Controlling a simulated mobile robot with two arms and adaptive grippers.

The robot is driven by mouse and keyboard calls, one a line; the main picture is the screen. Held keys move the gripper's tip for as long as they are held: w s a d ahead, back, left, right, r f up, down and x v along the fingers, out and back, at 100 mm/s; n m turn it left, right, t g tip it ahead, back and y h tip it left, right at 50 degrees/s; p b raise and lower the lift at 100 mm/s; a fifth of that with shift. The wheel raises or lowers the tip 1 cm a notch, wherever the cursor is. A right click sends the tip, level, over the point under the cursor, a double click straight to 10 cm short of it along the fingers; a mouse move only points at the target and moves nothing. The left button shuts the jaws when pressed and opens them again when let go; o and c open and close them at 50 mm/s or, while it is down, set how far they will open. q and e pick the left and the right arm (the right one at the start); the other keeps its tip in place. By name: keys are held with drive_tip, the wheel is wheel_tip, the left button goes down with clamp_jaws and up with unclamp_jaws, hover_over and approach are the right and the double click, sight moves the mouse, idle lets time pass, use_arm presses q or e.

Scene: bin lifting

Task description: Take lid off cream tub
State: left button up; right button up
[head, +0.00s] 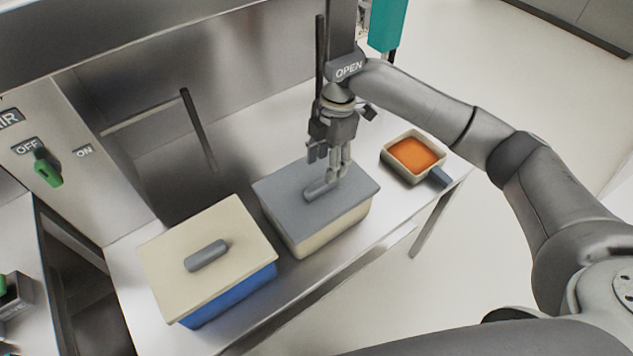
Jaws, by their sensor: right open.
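The cream tub (335,227) stands on the metal bench with a grey lid (285,198) on top. The lid has a grey bar handle (322,189) near its middle. My right gripper (338,172) points down over this lid, its open fingers at the right end of the handle. I cannot tell whether the fingers touch the handle. My left gripper is not in view.
A blue tub (232,293) with a cream lid (205,245) stands to the left. A small cream pan (399,167) with orange contents sits to the right. A metal rail (200,130) stands behind. The bench (137,290) has a free front edge.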

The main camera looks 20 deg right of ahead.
sight(322, 183)
drive_tip(key=shift+a+f, duration=0.15)
drive_tip(key=shift+f, duration=0.65)
drive_tip(key=f, duration=0.1)
drive_tip(key=f+p, duration=0.2)
drive_tip(key=f, duration=0.1)
drive_tip(key=shift+s+a+f, duration=0.1)
drive_tip(key=shift+s+a, duration=0.15)
drive_tip(key=shift+a, duration=0.15)
drive_tip(key=shift+f, duration=0.6)
clamp_jaws()
